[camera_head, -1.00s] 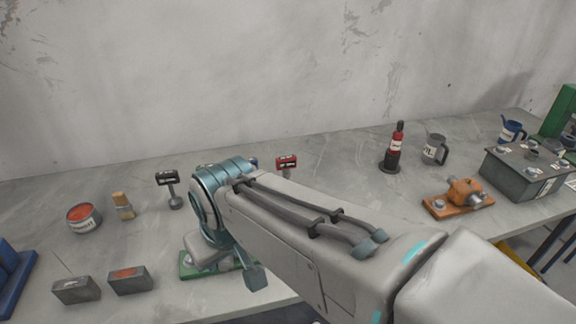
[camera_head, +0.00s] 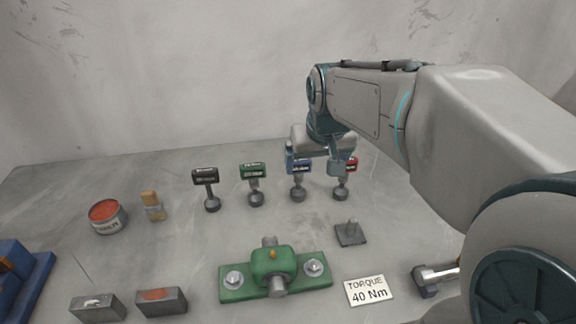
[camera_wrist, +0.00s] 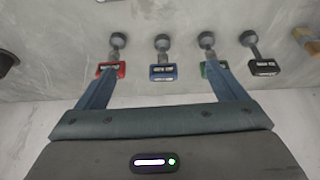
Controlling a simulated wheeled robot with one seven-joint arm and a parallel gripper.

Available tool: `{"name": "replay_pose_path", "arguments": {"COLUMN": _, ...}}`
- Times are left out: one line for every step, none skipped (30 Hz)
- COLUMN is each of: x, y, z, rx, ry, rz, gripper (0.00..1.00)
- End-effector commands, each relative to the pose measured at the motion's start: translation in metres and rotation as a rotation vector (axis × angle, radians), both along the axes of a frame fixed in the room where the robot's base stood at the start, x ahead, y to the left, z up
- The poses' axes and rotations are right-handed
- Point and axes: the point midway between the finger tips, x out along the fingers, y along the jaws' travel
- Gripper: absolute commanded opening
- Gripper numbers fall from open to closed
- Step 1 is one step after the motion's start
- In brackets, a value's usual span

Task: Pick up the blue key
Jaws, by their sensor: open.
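The blue key (camera_head: 298,168) stands upright on the bench in a row of keys, between a green key (camera_head: 254,172) and a red key (camera_head: 350,165). In the wrist view the blue key (camera_wrist: 163,72) lies between my two open fingers, ahead of their roots. The red key (camera_wrist: 112,68) is by the left finger and the green key (camera_wrist: 212,68) by the right finger. My gripper (camera_wrist: 163,88) is open and empty.
A black key (camera_head: 205,177) stands left of the green one. In front are a green fixture (camera_head: 231,285), a torque sign (camera_head: 369,291) and a small grey plate (camera_head: 350,238). A red can (camera_head: 107,218) and a brush (camera_head: 152,206) are at left.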

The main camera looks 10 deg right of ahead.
Motion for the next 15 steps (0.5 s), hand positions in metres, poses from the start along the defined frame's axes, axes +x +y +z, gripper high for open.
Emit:
{"name": "replay_pose_path", "arguments": {"x": 0.024, "y": -0.001, "z": -0.015, "rx": 0.002, "ry": 0.0, "rz": -0.002, "gripper": 0.91}}
{"name": "replay_pose_path", "arguments": {"x": 0.036, "y": -0.002, "z": -0.018, "rx": 0.002, "ry": -0.003, "rz": -0.003, "gripper": 0.91}}
{"name": "replay_pose_path", "arguments": {"x": 0.05, "y": -0.002, "z": -0.022, "rx": 0.005, "ry": -0.005, "rz": -0.003, "gripper": 0.91}}
{"name": "replay_pose_path", "arguments": {"x": 0.061, "y": -0.002, "z": -0.025, "rx": 0.006, "ry": -0.008, "rz": -0.004, "gripper": 0.91}}
{"name": "replay_pose_path", "arguments": {"x": 0.07, "y": -0.003, "z": -0.028, "rx": 0.008, "ry": -0.011, "rz": -0.003, "gripper": 0.91}}
{"name": "replay_pose_path", "arguments": {"x": 0.082, "y": -0.003, "z": -0.031, "rx": 0.01, "ry": -0.013, "rz": -0.002, "gripper": 0.91}}
{"name": "replay_pose_path", "arguments": {"x": 0.089, "y": -0.003, "z": -0.034, "rx": 0.011, "ry": -0.015, "rz": -0.003, "gripper": 0.91}}
{"name": "replay_pose_path", "arguments": {"x": 0.096, "y": -0.003, "z": -0.036, "rx": 0.013, "ry": -0.017, "rz": -0.002, "gripper": 0.91}}
{"name": "replay_pose_path", "arguments": {"x": 0.103, "y": -0.002, "z": -0.038, "rx": 0.015, "ry": -0.019, "rz": -0.002, "gripper": 0.91}}
{"name": "replay_pose_path", "arguments": {"x": 0.108, "y": -0.002, "z": -0.039, "rx": 0.016, "ry": -0.02, "rz": -0.001, "gripper": 0.91}}
{"name": "replay_pose_path", "arguments": {"x": 0.112, "y": -0.002, "z": -0.04, "rx": 0.016, "ry": -0.022, "rz": -0.001, "gripper": 0.91}}
{"name": "replay_pose_path", "arguments": {"x": 0.116, "y": -0.002, "z": -0.042, "rx": 0.017, "ry": -0.023, "rz": 0.0, "gripper": 0.91}}
{"name": "replay_pose_path", "arguments": {"x": 0.118, "y": -0.002, "z": -0.044, "rx": 0.017, "ry": -0.023, "rz": 0.0, "gripper": 0.91}}
{"name": "replay_pose_path", "arguments": {"x": 0.12, "y": -0.002, "z": -0.045, "rx": 0.018, "ry": -0.023, "rz": 0.0, "gripper": 0.91}}
{"name": "replay_pose_path", "arguments": {"x": 0.123, "y": -0.002, "z": -0.049, "rx": 0.018, "ry": -0.024, "rz": 0.0, "gripper": 0.91}}
